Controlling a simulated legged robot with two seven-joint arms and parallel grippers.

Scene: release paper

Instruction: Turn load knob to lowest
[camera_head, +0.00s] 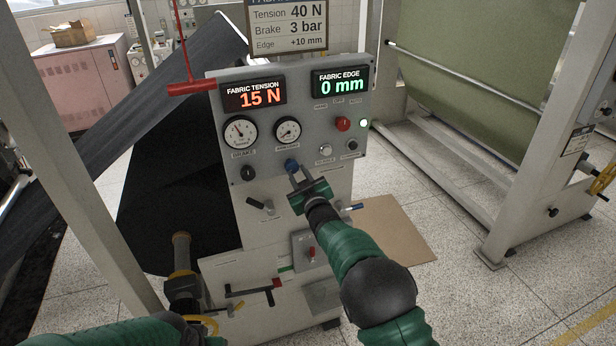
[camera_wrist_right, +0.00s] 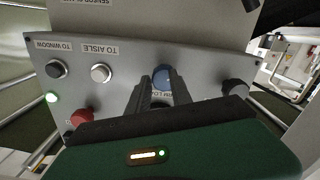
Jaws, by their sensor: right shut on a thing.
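The blue knob (camera_head: 290,164) sits on the grey control panel (camera_head: 300,107), below the right-hand gauge (camera_head: 287,130). In the right wrist view the blue knob (camera_wrist_right: 162,73) shows beyond and between my fingertips, and its label is partly hidden. My right gripper (camera_head: 296,171) is shut on the blue knob; the gripper (camera_wrist_right: 159,84) also shows in the wrist view. The knob's pointer direction cannot be made out. The red display (camera_head: 254,94) reads FABRIC TENSION 15 N. My left forearm shows at the bottom left, but its gripper is out of view.
A sign (camera_head: 288,26) above lists Tension 40 N, Brake 3 bar and Edge +10 mm. The edge display (camera_head: 341,82) reads 0 mm. A black knob (camera_head: 248,173), red button (camera_head: 343,124) and lit green lamp (camera_head: 364,123) share the panel. Levers project below it.

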